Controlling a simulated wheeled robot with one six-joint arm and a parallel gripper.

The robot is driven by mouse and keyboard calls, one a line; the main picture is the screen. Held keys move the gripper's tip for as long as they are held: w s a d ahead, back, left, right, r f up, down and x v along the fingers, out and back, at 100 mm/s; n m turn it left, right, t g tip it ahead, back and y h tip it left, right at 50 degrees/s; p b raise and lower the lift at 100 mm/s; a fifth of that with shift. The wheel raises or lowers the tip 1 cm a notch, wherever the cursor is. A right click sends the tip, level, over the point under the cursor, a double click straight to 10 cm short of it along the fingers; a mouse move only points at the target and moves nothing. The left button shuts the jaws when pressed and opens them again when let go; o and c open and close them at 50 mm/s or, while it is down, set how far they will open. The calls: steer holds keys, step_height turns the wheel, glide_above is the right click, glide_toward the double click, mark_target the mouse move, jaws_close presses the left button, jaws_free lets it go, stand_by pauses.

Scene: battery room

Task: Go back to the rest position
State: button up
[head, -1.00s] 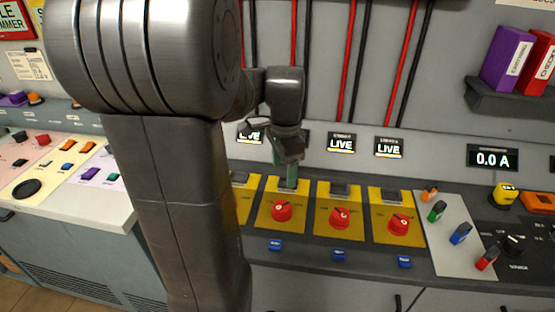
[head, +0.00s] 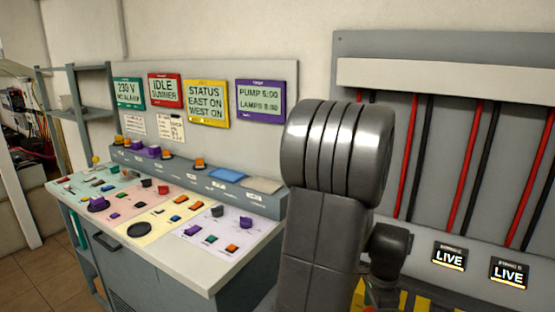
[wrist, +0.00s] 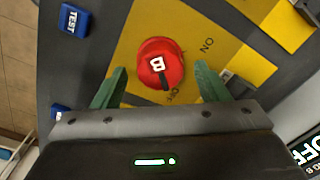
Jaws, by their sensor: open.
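In the wrist view, my gripper (wrist: 160,72) is open, with its two green fingers apart and nothing held between them. A red rotary knob (wrist: 158,58) marked B shows between the fingertips, on a yellow plate (wrist: 128,45) with ON and OFF marks. I cannot tell how far the fingers are from the knob. In the head view, my grey arm stands right of centre and the gripper's fingers are out of sight.
Blue TEST buttons (wrist: 73,20) lie left of the plate. A display (wrist: 308,152) reading OFF shows at lower right. In the head view, a control desk (head: 140,237) stands left, under several coloured screens (head: 207,103). LIVE displays (head: 449,257) sit at right.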

steer(key=shift+f, duration=0.75)
steer(key=shift+r, duration=0.1)
